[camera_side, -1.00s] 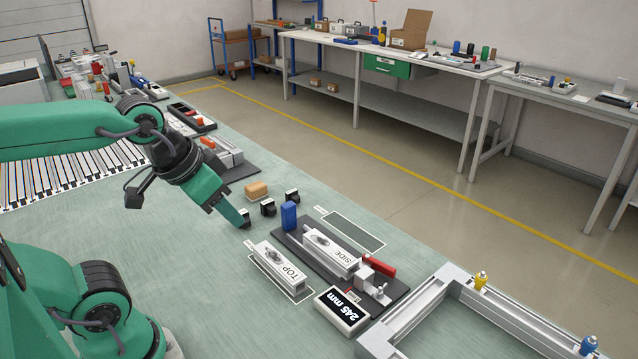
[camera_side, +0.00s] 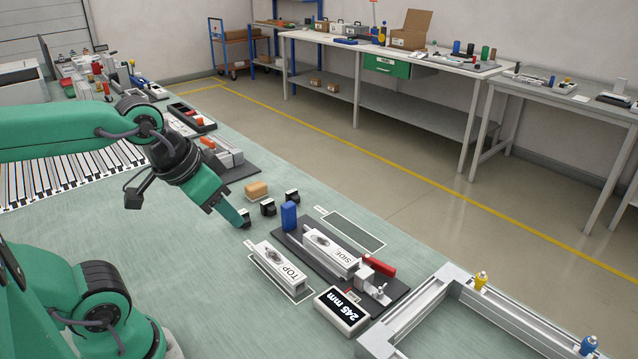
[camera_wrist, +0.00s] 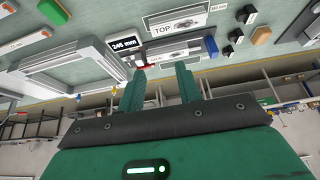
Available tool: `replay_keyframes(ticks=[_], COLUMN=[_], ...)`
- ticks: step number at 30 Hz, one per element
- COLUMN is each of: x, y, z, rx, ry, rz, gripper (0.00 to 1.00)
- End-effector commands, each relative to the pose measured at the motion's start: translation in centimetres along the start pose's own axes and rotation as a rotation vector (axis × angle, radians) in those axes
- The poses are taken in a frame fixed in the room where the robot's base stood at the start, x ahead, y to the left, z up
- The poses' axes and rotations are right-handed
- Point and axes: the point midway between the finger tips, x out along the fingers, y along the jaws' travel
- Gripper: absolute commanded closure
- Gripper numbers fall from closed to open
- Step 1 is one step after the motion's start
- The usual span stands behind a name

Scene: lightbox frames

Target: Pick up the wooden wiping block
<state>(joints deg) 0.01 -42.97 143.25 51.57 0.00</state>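The wooden wiping block (camera_side: 257,189) is a small tan block lying on the green bench, behind a row of small black pieces in the side view. In the wrist view the block (camera_wrist: 261,36) shows as orange-brown at the upper right. My gripper (camera_side: 243,222) points down and to the right, in front of the block and apart from it. In the wrist view my gripper's two fingers (camera_wrist: 161,75) stand apart with nothing held between them. The side view does not show the finger gap clearly.
Small black pieces (camera_side: 267,207) stand beside my gripper and the block. A blue block (camera_side: 289,216), a TOP-labelled profile (camera_side: 281,265), a SIDE-labelled profile (camera_side: 332,251) and a 245 mm display (camera_side: 342,311) lie to the right.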

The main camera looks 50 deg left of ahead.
Motion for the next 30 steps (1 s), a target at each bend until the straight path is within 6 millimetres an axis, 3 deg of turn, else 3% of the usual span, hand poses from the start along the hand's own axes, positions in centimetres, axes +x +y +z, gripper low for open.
replay_keyframes(ticks=[10, 15, 30], x=[0.0, 0.0, -0.1], y=[0.0, 0.0, -0.4], z=[0.0, 0.0, -1.0], rx=[0.000, 0.000, 0.000], ry=[0.000, 0.000, -0.013], rz=[0.000, 0.000, -0.007], gripper=[0.65, 0.35, 0.35])
